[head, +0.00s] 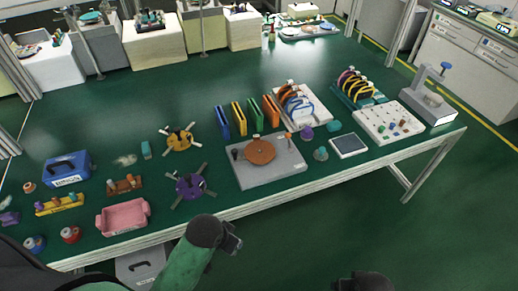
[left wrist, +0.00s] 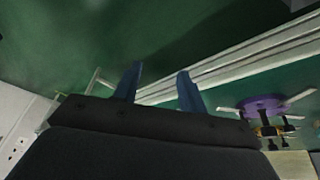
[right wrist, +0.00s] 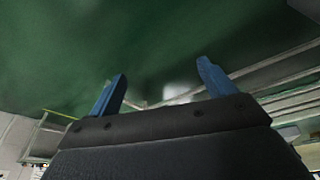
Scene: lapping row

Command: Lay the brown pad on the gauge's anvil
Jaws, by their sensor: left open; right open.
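A flat round brown piece (head: 260,151), which looks like the brown pad, lies on a grey plate (head: 272,178) near the table's front edge. A smaller brown-orange round piece (head: 29,187) lies at the far left. The gauge (head: 443,113) stands at the table's right end, a grey base with an upright arm and blue knob. Its anvil (head: 433,100) looks like the pale round part under the arm. My left gripper (head: 232,241) is open and empty, in front of the table's front edge; its fingers (left wrist: 156,88) show apart. My right gripper (right wrist: 161,84) is open and empty, off the table.
A white board with pegs (head: 388,124), a white-rimmed dark square (head: 348,145), and a teal rack (head: 358,90) stand left of the gauge. Upright coloured plates (head: 239,117) stand behind the grey plate. Purple (head: 190,186) and yellow (head: 179,139) spoked fixtures lie left. The table's back middle is clear.

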